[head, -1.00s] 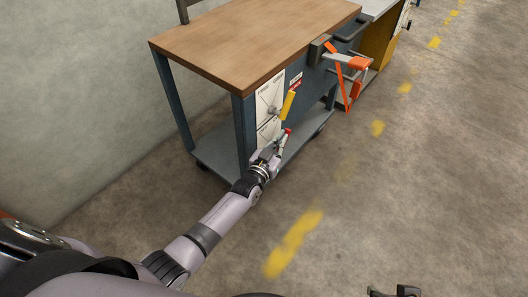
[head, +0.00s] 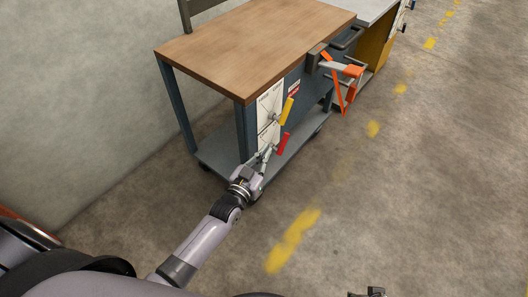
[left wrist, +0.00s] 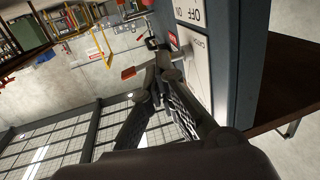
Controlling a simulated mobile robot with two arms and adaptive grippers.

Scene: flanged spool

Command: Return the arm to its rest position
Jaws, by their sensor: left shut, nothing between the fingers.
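My left gripper (head: 263,157) is in front of the cart's side panel, just left of and below a red lever handle (head: 284,143). Its fingers are shut and hold nothing. In the left wrist view the closed fingers (left wrist: 157,72) are close to a white switch plate, and a red handle (left wrist: 128,73) shows beyond them; contact cannot be told. A dark part at the bottom edge of the head view (head: 367,293) may be my right gripper; its fingers cannot be made out.
The wood-topped cart (head: 250,45) carries white switch plates (head: 269,105), a yellow handle (head: 287,110) and an orange clamp-like piece (head: 344,70). A grey wall (head: 80,100) stands at the left. The floor at right is open, with yellow marks (head: 293,240).

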